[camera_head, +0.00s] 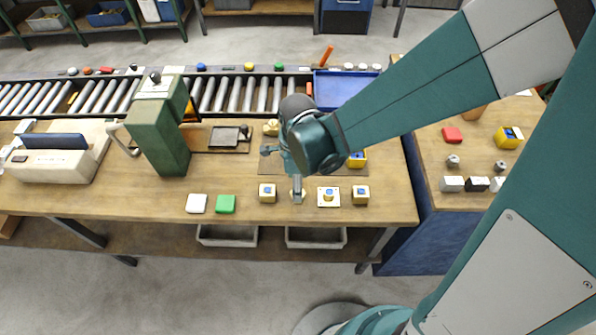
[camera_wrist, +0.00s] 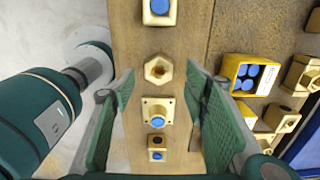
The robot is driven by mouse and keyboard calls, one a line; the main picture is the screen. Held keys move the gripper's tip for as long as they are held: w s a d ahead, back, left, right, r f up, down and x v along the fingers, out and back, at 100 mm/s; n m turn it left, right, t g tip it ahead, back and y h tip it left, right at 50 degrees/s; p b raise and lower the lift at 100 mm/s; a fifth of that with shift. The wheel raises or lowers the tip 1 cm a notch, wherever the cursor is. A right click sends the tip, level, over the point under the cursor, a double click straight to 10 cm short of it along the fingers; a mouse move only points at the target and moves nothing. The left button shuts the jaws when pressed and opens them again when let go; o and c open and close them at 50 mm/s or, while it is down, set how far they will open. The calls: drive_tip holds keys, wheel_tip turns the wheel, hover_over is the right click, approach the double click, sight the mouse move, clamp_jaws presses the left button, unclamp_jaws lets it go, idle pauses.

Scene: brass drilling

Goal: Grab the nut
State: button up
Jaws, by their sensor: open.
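The brass hexagonal nut (camera_wrist: 158,69) lies on the wooden bench, its dark round hole facing up, in the wrist view. It appears between and just beyond my open fingertips (camera_wrist: 163,80), with clear space on both sides. In the head view my gripper (camera_head: 297,191) points down over the bench's front part and mostly hides the nut. I cannot tell the exact height of the fingertips above the nut. Nothing is held.
A blue-topped brass block (camera_head: 267,193) stands left of the nut; a square flanged piece (camera_head: 328,196) and another block (camera_head: 361,194) stand right. A yellow bin (camera_wrist: 250,72) holds blue cylinders. A green drill press (camera_head: 160,130) stands left. The bench's front edge is close.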

drive_tip(key=shift+s+f+b, duration=0.1)
drive_tip(key=shift+f+b, duration=0.45)
drive_tip(key=shift+f, duration=1.65)
drive_tip(key=shift+c, duration=0.7)
drive_tip(key=c, duration=1)
